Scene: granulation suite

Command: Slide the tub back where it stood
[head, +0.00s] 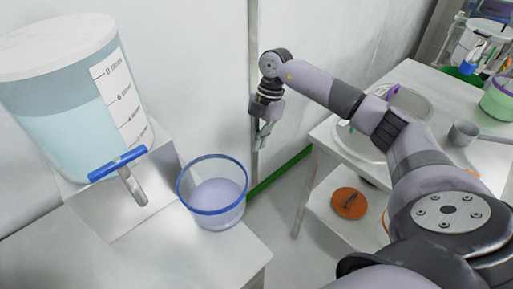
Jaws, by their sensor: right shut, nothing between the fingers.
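The tub (213,192) is clear with a blue rim and holds a pale violet liquid. It stands upright near the right edge of the left bench (190,258), to the right of the big tank's tap. My right gripper (261,143) hangs pointing down, to the right of the tub and higher in the picture, apart from it. Its fingers are closed with nothing between them. My left gripper is out of the picture.
A big tank (70,100) with a litre scale and a blue-handled tap (120,168) stands at the left.

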